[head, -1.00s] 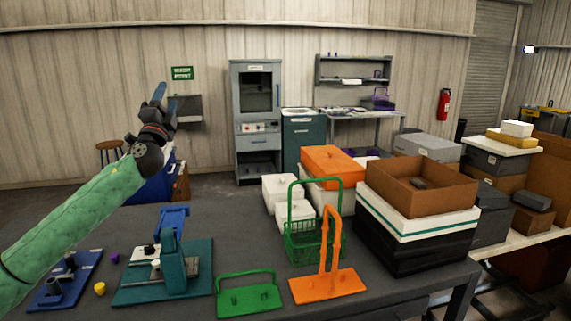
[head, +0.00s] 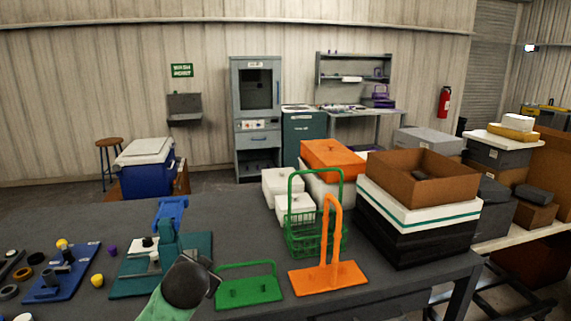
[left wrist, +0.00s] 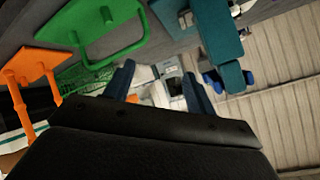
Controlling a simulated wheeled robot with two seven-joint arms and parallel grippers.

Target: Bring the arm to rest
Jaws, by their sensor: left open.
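My left arm (head: 188,284), with a green sleeve and a dark joint, shows at the bottom centre in the head view, in front of the teal fixture. Its gripper fingers cannot be made out there. In the left wrist view my left gripper (left wrist: 158,86) has its two blue fingers spread apart with nothing between them. The teal fixture (head: 200,250) with a blue top stands left of the green holder (head: 250,289). The orange holder (head: 328,278) stands right of it. My right gripper is in neither view.
A green wire basket (head: 315,238) stands behind the orange holder. Open brown box (head: 400,188) tops a stack on the right. A blue fixture (head: 62,275), yellow and purple pieces and dark rings lie at the left. The back left tabletop is clear.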

